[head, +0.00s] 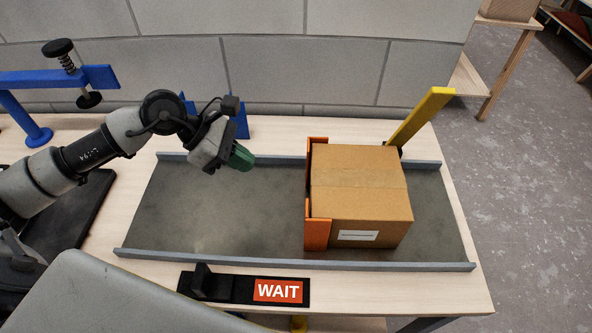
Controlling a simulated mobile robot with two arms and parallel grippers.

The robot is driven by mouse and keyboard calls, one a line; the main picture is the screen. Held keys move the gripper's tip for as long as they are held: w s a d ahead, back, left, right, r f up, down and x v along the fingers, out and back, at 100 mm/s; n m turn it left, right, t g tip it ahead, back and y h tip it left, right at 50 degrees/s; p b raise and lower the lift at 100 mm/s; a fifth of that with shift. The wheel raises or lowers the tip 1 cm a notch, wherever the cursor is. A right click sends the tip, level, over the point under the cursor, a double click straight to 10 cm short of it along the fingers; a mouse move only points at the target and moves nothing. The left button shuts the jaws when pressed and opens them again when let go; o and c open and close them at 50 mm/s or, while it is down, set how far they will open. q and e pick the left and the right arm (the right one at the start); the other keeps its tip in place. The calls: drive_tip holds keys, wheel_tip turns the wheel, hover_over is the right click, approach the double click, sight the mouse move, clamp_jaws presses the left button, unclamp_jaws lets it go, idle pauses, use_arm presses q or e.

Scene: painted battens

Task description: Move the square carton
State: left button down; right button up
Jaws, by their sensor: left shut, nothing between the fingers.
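The square carton (358,190) is a brown cardboard box with a tape strip on top and a white label on its near side. It sits upright on the right part of a dark grey belt (215,215). An orange bracket (317,233) stands along its left side. My left gripper (241,158) is green-tipped and shut, with nothing in it. It is above the far side of the belt, left of the carton and apart from it. My right gripper is not in view.
Grey rails (290,264) edge the belt. A yellow bar (422,117) slants up behind the carton's right side. A red "WAIT" sign (278,291) lies in front. A blue press-like frame (60,80) stands at the left. The belt's left half is clear.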

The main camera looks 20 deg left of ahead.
sight(370, 190)
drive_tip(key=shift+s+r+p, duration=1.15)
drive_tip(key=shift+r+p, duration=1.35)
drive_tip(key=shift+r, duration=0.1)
use_arm(q)
drive_tip(key=w+d+f+b, duration=0.1)
drive_tip(key=w+d+f, duration=0.1)
drive_tip(key=d, duration=0.5)
drive_tip(key=w+d+f+b, duration=0.2)
drive_tip(key=d, duration=0.6)
drive_tip(key=w+d+f+b, duration=0.2)
drive_tip(key=d, duration=0.5)
drive_tip(key=shift+d+f, duration=0.35)
drive_tip(key=shift+d, duration=0.05)
drive_tip(key=shift+d+r+b, duration=0.15)
drive_tip(key=shift+d+b, duration=0.15)
drive_tip(key=shift+d, duration=0.2)
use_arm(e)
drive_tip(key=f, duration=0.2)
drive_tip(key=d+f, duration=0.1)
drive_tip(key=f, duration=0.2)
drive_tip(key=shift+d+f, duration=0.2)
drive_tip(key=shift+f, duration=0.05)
use_arm(q)
drive_tip(key=shift+w+a, duration=0.1)
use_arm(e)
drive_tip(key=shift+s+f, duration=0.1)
